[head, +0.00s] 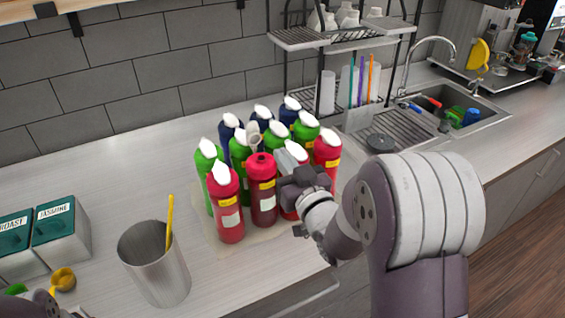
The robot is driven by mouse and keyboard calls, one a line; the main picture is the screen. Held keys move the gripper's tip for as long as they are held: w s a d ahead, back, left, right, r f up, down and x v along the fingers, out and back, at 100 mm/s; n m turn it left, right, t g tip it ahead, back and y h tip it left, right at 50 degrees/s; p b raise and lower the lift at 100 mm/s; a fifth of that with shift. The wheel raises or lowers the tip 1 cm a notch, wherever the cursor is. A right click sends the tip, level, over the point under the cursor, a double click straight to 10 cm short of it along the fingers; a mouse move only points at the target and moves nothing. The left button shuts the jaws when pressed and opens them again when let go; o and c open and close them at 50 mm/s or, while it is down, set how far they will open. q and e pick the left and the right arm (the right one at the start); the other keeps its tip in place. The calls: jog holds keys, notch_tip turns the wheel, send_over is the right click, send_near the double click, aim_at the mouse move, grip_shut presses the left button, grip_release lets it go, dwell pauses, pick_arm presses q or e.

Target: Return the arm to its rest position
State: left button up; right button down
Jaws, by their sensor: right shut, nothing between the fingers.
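My right arm comes in from the lower right and reaches over the counter's front edge. Its gripper (291,163) is shut and empty, and it is at the front right of a group of bottles. It hides part of a red bottle (287,207) behind it; I cannot tell whether they touch. A dark red bottle (262,190) stands just left of the gripper. Only a small part of my left arm shows at the bottom left corner, and its gripper is out of view.
Red, green (206,176) and blue bottles stand close together on a mat. A metal cup (155,262) with a yellow stick stands front left, near tea boxes (60,232). A drying rack (345,38) and a sink (470,112) are behind.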

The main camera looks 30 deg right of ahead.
jog(key=s+d+f+m+g+h, duration=0.1)
jog(key=s+f+g, duration=0.2)
jog(key=f+g, duration=0.3)
jog(key=s+d+f+m+g+h, duration=0.15)
jog(key=f+g, duration=0.25)
jog(key=f, duration=0.4)
jog(key=s+a+f+n+g+y, duration=0.2)
jog(key=s+a+g, duration=0.5)
jog(key=s+a, duration=0.3)
jog(key=shift+n+g, duration=0.35)
jog(key=shift+g, duration=0.05)
jog(key=shift+s+f+y, duration=0.1)
jog(key=shift+y, duration=0.15)
